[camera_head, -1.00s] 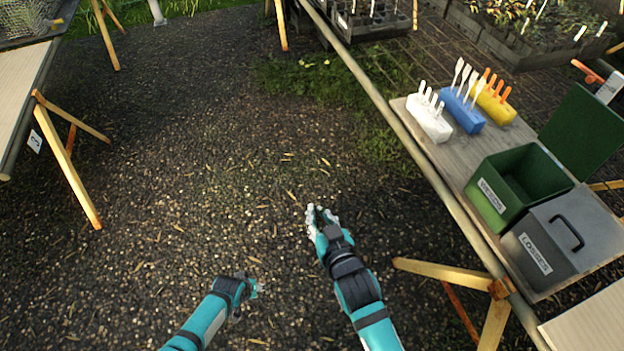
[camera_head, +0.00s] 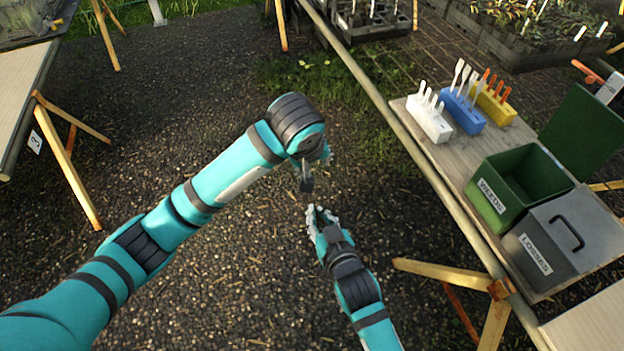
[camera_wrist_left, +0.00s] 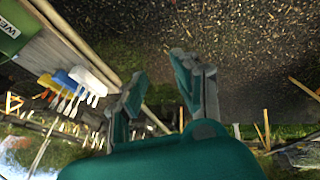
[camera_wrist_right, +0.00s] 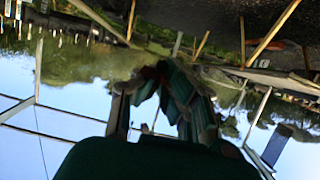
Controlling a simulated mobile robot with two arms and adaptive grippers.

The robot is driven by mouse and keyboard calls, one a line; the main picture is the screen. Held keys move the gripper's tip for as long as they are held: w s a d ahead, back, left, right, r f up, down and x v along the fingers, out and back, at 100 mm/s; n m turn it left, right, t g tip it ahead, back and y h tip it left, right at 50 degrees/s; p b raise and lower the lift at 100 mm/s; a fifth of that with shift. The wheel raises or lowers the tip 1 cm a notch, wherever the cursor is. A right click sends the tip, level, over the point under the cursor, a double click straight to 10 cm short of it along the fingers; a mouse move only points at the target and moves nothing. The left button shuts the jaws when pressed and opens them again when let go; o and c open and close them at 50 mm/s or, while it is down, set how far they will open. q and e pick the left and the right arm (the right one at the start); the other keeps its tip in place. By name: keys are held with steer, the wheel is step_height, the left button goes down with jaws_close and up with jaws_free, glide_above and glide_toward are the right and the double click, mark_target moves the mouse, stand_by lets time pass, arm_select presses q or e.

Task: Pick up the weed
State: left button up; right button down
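No single plant can be picked out as the weed; leafy plants (camera_head: 520,14) fill dark trays at the top right in the head view. My left gripper (camera_head: 307,178) hangs over the gravel in the middle, partly hidden by its own wrist. In the left wrist view its two fingers (camera_wrist_left: 160,78) stand apart with nothing between them. My right gripper (camera_head: 322,218) is just below it, over the gravel. In the right wrist view its fingers (camera_wrist_right: 155,100) look spread, with no plant held. The green bin (camera_head: 510,190) labelled WEEDS stands open on the right table.
A grey lidded box (camera_head: 545,250) labelled LOSSES stands beside the green bin. White (camera_head: 428,120), blue (camera_head: 463,112) and yellow (camera_head: 494,104) blocks hold upright markers. A dark tray (camera_head: 372,30) is at the top. The gravel (camera_head: 180,120) between the tables is clear.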

arm_select(q)
steer(key=s, duration=0.1)
steer(key=s+y, duration=0.1)
steer(key=s, duration=0.1)
steer(key=s+y, duration=0.1)
steer(key=s, duration=0.1)
steer(key=shift+s+a+r, duration=0.15)
steer(key=shift+s+a, duration=0.05)
steer(key=shift+a, duration=0.1)
steer(key=shift+d, duration=0.1)
steer(key=shift+x, duration=6.05)
steer(key=shift+s, duration=0.1)
jaws_close()
